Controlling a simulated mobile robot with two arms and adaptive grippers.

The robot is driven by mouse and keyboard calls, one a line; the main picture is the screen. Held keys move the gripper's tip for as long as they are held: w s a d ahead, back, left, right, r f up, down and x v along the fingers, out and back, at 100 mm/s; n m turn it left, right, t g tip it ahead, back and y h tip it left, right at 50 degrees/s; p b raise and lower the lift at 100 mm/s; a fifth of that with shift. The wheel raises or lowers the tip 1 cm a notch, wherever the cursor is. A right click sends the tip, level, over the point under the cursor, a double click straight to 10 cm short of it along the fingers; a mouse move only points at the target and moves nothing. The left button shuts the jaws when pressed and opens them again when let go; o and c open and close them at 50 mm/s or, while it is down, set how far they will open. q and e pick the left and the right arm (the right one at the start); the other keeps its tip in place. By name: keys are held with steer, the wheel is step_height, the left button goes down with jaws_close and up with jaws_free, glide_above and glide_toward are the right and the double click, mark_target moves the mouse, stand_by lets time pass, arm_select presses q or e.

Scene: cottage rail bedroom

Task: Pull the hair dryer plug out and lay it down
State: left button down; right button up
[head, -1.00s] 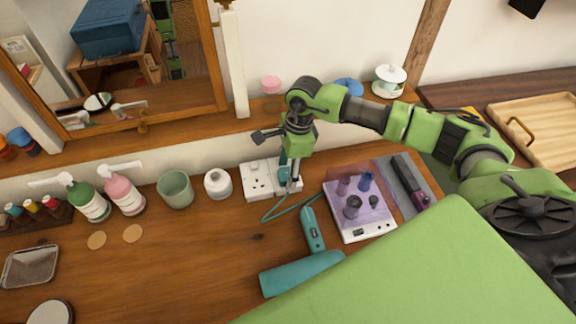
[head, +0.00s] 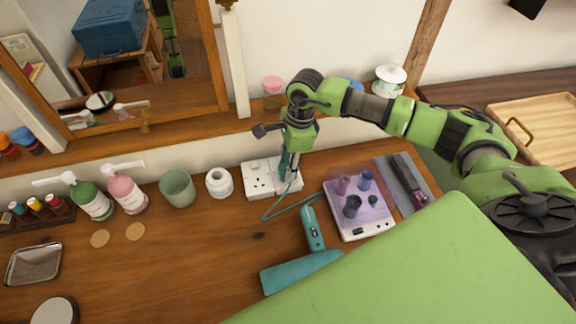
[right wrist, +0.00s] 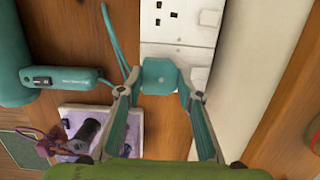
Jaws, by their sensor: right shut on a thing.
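The teal hair dryer plug (right wrist: 160,76) is at the white socket strip (right wrist: 182,38), with its cord running off beside it. My right gripper (right wrist: 158,92) is shut on the plug, one fingertip on each side. In the head view the right gripper (head: 290,176) points down at the right part of the socket strip (head: 257,180) and partly hides the plug. I cannot tell how far the plug sits in the socket. The teal hair dryer (head: 302,270) lies on the wooden table, its cord looping to the strip. My left gripper is not in view.
A lilac tray with small dark pieces (head: 360,212) stands right of the dryer. A white jar (head: 219,182), a green cup (head: 177,188) and pump bottles (head: 125,190) stand left of the strip. The table (head: 200,250) is clear left of the dryer.

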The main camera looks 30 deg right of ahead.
mark_target(285, 169)
steer(key=shift+r+p, duration=0.9)
steer(key=shift+r, duration=0.85)
